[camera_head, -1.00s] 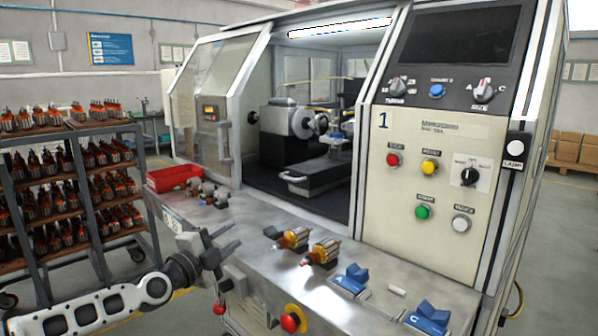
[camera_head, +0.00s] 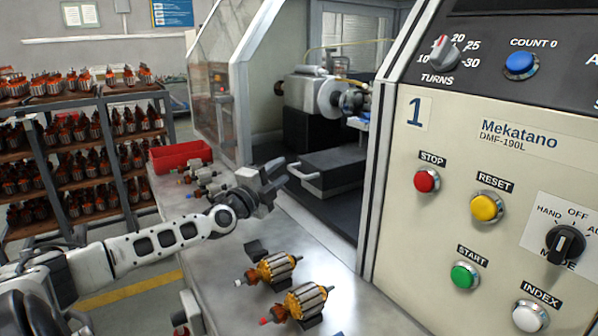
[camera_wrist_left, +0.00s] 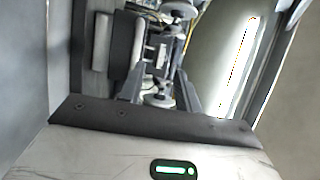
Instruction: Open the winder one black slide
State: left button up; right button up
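Winder one is the cream machine with a "1" on its front panel (camera_head: 480,185). Its black slide (camera_head: 335,165) is a dark block inside the open bay, with a pale bar handle (camera_head: 303,176) on its front left. My left gripper (camera_head: 276,172) is just left of the handle in the picture, over the bench near the bay's opening. In the left wrist view the open gripper (camera_wrist_left: 160,92) points toward the winder's inner parts. I cannot tell contact with the handle. My right gripper is out of view.
Two wound armatures (camera_head: 272,268) rest on stands on the bench below my left arm. A red tray (camera_head: 180,155) and several small parts lie at the bench's far left. The bay's frame post (camera_head: 382,130) stands to the right. A rack of armatures (camera_head: 70,150) is behind.

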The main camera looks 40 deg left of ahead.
aim_at(296, 171)
pick_arm(q)
notch_tip(296, 171, down, 4)
jog(key=shift+f+b, duration=0.2)
jog(key=shift+b, duration=0.55)
jog(key=b+x, duration=0.2)
jog(key=x, duration=0.4)
jog(key=shift+r, duration=0.15)
jog(key=shift+w+r+b, duration=0.15)
jog(key=shift+w+b, duration=0.4)
jog(key=shift+w, duration=0.1)
jog(key=shift+w+r, duration=0.15)
jog(key=shift+w, duration=0.05)
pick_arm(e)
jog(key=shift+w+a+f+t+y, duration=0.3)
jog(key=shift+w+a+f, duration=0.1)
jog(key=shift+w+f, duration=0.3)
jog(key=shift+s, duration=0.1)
pick_arm(q)
grip_shut()
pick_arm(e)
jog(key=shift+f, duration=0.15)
